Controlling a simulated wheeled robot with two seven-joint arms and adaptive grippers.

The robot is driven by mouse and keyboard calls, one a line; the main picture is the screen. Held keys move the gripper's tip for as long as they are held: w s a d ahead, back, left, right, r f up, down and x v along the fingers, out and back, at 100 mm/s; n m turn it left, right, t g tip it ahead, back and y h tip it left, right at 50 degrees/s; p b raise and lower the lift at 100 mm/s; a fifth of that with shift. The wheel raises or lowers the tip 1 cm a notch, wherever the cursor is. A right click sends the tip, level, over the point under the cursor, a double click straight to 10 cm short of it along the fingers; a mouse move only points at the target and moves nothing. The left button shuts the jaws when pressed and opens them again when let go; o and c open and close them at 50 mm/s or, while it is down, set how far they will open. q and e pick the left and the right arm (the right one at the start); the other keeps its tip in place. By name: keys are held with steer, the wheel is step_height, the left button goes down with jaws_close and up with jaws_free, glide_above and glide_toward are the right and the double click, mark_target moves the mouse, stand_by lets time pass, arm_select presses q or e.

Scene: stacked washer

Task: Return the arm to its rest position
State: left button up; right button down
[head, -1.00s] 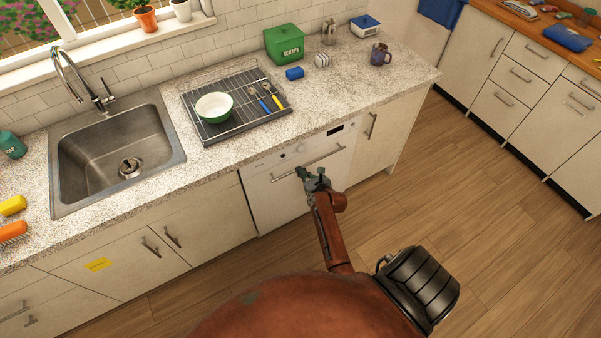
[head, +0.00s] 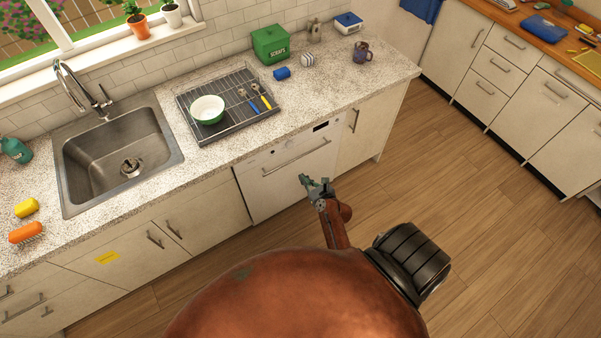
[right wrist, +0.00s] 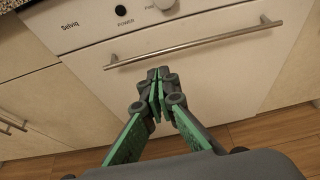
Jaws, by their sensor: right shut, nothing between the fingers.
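My right gripper (head: 316,182) is in front of the white dishwasher (head: 283,188), below the countertop. It is shut and empty, with its green-padded fingertips together in the right wrist view (right wrist: 158,78). There the fingers overlap the dishwasher front (right wrist: 220,75) just below its bar handle (right wrist: 205,41); whether they touch it I cannot tell, but the head view shows them apart from it. The dishwasher door is shut. My left gripper is not in view.
The granite counter (head: 330,85) runs along the wall with a sink (head: 118,150), a dish rack (head: 232,125) holding a bowl (head: 207,109), and a mug (head: 361,52). The wooden floor (head: 450,190) is clear to the right. Another cabinet run (head: 510,80) stands at the far right.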

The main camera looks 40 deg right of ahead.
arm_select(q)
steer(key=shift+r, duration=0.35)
arm_select(e)
steer(key=shift+s+a+r, duration=0.1)
steer(key=shift+s+r, duration=0.1)
steer(key=shift+s, duration=0.25)
steer(key=shift+f, duration=0.1)
